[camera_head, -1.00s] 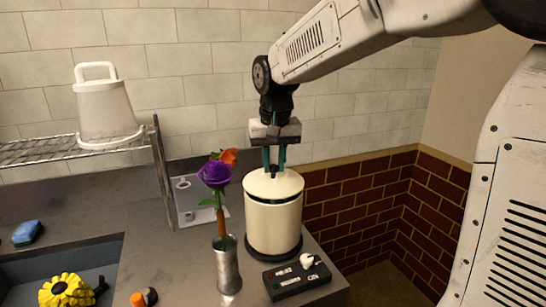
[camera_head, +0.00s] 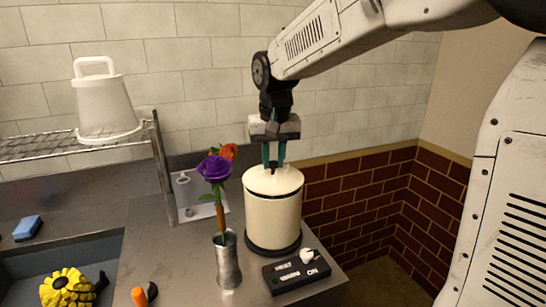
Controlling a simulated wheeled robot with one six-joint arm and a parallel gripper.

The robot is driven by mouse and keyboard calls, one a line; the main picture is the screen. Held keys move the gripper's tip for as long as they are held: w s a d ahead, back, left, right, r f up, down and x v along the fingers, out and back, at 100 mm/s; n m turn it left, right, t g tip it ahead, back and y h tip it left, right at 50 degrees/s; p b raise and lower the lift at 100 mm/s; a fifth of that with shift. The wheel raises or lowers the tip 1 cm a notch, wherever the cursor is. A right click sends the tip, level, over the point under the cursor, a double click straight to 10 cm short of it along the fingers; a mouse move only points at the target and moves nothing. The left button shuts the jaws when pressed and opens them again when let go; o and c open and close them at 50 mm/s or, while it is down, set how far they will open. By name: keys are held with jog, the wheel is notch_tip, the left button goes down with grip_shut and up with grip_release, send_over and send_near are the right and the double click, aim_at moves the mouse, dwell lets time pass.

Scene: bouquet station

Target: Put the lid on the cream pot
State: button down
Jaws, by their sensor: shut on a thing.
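The cream pot (camera_head: 273,217) stands upright on a dark round base on the grey counter. My gripper (camera_head: 273,163) points straight down above the middle of the lid. Its two green fingers are shut on the small dark knob of the lid. The far side of the pot's rim is hidden.
A metal vase (camera_head: 227,262) with purple and orange flowers stands close left of the pot. A black control box (camera_head: 297,271) lies in front. A sink with a yellow flower (camera_head: 66,287) is at lower left.

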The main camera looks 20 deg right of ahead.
jog(key=shift+f, duration=0.6)
dwell(0.3)
jog(key=c, duration=1.1)
grip_release()
jog(key=shift+c, duration=0.2)
jog(key=r, duration=0.5)
jog(key=s+r, duration=0.1)
jog(key=r, duration=0.1)
jog(key=shift+a+r, duration=0.1)
jog(key=shift+r, duration=0.3)
jog(key=shift+f, duration=0.1)
